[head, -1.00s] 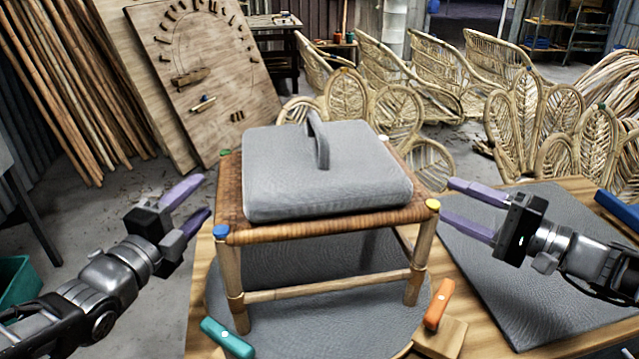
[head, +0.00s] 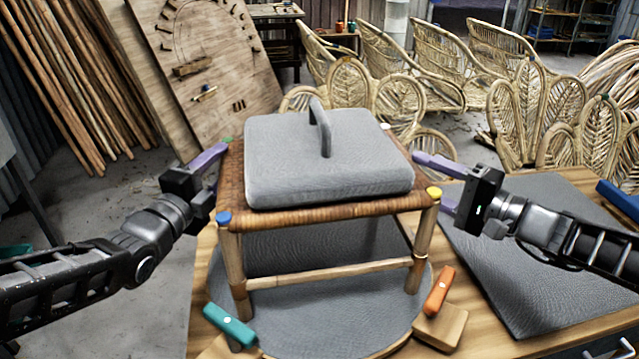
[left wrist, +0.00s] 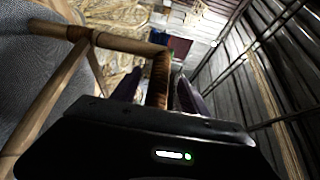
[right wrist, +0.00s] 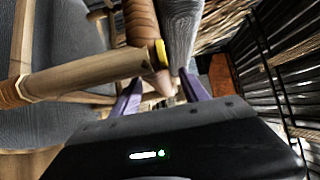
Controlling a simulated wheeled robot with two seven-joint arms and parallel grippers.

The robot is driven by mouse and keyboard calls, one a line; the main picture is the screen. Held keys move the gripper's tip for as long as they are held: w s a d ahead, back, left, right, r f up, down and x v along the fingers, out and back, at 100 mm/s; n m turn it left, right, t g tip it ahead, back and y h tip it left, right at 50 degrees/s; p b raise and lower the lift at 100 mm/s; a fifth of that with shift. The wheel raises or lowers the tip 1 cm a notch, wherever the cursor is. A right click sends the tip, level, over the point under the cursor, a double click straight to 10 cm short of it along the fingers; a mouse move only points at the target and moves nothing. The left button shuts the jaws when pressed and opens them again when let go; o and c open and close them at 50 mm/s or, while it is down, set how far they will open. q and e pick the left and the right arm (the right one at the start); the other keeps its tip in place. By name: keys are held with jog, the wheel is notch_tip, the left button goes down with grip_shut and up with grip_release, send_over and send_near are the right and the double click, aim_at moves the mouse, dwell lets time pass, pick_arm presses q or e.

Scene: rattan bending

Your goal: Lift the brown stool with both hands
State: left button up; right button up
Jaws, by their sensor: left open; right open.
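The brown stool (head: 330,218) stands upright on a round grey mat, with a woven seat and light wooden legs. A grey cushion (head: 330,185) with a strap handle lies on its seat. My left gripper (head: 222,166) is open at the seat's left side; in the left wrist view the seat edge (left wrist: 161,80) lies between its fingers. My right gripper (head: 432,182) is open at the seat's right side, by the yellow-capped corner. In the right wrist view the stool's leg (right wrist: 90,75) crosses in front of its open fingers (right wrist: 163,92); whether they touch the stool is unclear.
The round mat (head: 300,325) lies on a wooden table. A teal-handled tool (head: 229,326), an orange-handled tool (head: 439,291) and a wooden block (head: 441,328) lie near the stool. A flat grey mat (head: 540,250) is at right. Rattan chairs (head: 415,65) stand behind.

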pick_arm(q)
jog(key=shift+w+d, duration=0.1)
jog(key=shift+w, duration=0.15)
pick_arm(e)
jog(key=shift+w+a, duration=0.15)
jog(key=shift+a, duration=0.1)
pick_arm(q)
jog(key=shift+c, duration=0.5)
pick_arm(e)
jog(key=shift+c, duration=0.5)
pick_arm(q)
grip_shut()
pick_arm(e)
grip_shut()
